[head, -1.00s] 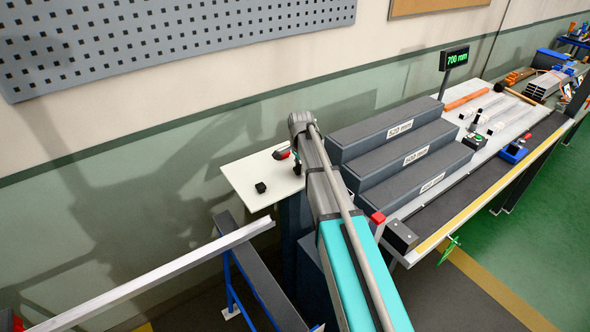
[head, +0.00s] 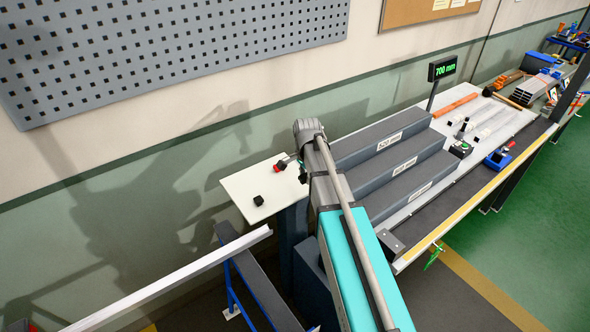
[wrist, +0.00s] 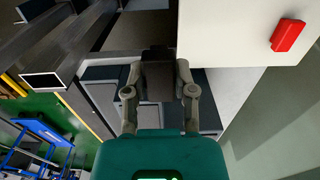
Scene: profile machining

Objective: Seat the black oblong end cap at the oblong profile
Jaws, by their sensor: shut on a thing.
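My gripper (wrist: 158,82) is shut on a dark block-like piece (wrist: 158,70), which looks like the black oblong end cap. The piece sits between both fingers in the wrist view, and its far end is dark against the background. In the head view my arm hides most of the gripper, beside the small white table. A small black block (head: 258,200) lies on that table. I cannot tell which profile is the oblong one; a long pale profile (head: 180,276) lies across the stand at lower left.
The small white table (head: 240,188) also bears a red piece (head: 280,166), seen in the wrist view too (wrist: 287,35). Dark grey steps (head: 385,145) rise right of my arm.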

